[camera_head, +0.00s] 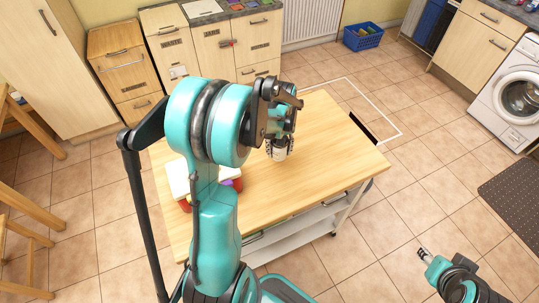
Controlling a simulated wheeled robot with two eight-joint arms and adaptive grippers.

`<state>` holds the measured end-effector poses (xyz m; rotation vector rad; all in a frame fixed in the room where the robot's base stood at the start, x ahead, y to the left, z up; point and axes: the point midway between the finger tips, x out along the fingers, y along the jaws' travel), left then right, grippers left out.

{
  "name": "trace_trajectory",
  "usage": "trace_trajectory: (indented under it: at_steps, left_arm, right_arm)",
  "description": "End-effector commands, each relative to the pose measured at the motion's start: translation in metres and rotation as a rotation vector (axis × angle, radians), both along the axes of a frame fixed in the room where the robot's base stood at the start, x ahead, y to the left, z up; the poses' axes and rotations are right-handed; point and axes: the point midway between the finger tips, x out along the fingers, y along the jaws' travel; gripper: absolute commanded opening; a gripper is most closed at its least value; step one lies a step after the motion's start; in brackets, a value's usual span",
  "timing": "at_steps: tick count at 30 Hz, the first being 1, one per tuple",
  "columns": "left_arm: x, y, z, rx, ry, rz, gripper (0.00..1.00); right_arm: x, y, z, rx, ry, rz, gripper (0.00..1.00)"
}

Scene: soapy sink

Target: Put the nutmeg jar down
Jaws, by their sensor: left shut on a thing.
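My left gripper (284,126) is over the wooden top of the kitchen trolley (310,165) and points down. It is shut on a small jar with a pale body and dark parts (279,152), which I take to be the nutmeg jar. The gripper and wrist hide the jar's upper part. I cannot tell whether its base touches the wood. My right gripper (426,256) is low at the right, away from the trolley and over the floor. It is too small to tell whether it is open.
A white item with red, yellow and purple things (183,196) is on the trolley's left side, partly behind my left arm. The right half of the top is bare. A blue crate (362,37) stands on the floor behind, and a washing machine (515,98) at the right.

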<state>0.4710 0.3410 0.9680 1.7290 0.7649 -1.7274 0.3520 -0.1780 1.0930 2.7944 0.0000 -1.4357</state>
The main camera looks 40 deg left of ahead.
Motion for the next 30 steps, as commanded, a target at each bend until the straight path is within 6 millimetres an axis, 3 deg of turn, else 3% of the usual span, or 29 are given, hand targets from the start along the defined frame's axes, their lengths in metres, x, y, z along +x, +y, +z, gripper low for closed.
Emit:
trace_trajectory:
  at_steps: [3,8,11,19,30]
  left_arm:
    - [-0.001,0.025,-0.016,0.0,0.0,0.003,0.14]
    - [-0.001,0.039,-0.024,0.0,0.0,-0.001,0.14]
    - [-0.001,0.041,-0.029,0.0,0.0,-0.003,0.14]
    - [-0.001,0.041,-0.065,0.0,0.0,-0.003,0.14]
    - [-0.001,0.041,-0.069,0.0,0.0,-0.003,0.14]
  right_arm:
    - [0.0,0.0,-0.007,0.0,0.0,0.0,0.4]
    - [0.0,0.0,-0.009,0.0,0.0,0.0,0.4]
    - [0.0,0.0,-0.011,0.0,0.0,0.0,0.4]
    - [0.0,0.0,-0.024,0.0,0.0,0.0,0.4]
    - [0.0,0.0,-0.027,0.0,0.0,0.0,0.4]
